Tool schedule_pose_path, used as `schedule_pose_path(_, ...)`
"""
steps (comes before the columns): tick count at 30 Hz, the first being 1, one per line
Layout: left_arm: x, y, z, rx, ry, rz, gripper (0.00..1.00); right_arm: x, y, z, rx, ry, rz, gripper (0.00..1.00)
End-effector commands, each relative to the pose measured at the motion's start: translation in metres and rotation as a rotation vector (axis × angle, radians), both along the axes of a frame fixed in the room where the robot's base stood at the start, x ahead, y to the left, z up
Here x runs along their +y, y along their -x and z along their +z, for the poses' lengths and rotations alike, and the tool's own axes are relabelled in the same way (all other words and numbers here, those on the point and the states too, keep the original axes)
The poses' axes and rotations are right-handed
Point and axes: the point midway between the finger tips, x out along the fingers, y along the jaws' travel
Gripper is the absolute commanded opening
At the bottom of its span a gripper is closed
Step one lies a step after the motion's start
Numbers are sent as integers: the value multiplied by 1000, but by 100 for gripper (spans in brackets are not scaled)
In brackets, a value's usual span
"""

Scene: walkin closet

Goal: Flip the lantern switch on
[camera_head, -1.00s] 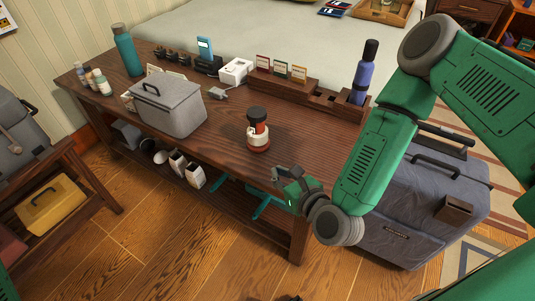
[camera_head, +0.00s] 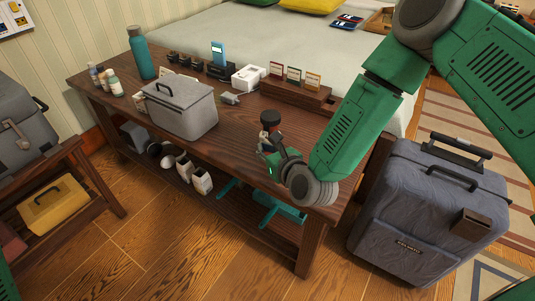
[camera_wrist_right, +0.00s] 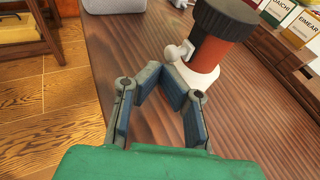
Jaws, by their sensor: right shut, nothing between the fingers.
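The lantern (camera_head: 270,117) stands upright near the right end of the wooden table, with a black top, a red-brown middle and a white base. In the head view my right gripper (camera_head: 264,143) hides part of its lower body. The lantern fills the upper right of the wrist view (camera_wrist_right: 220,42). A small white knob-like part (camera_wrist_right: 175,52), perhaps the switch, sticks out from its side. My right gripper (camera_wrist_right: 160,74) is shut and empty, its fingertips just in front of that part; I cannot tell whether they touch. My left gripper is out of view.
A grey lidded box (camera_head: 182,110) and a teal bottle (camera_head: 141,55) stand farther left on the table (camera_head: 235,130). A wooden card holder (camera_head: 296,92) is behind the lantern. A blue-grey suitcase (camera_head: 425,215) stands right of the table.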

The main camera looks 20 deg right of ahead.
Motion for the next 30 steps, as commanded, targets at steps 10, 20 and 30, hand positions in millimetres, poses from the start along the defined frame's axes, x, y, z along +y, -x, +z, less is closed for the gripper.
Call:
schedule_pose_path(10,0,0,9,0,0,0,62,-3,0,11,3,-5,-6,0)
schedule_pose_path(20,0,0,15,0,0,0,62,-1,0,23,0,1,-1,0)
schedule_pose_path(30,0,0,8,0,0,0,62,0,-1,15,0,0,-1,0)
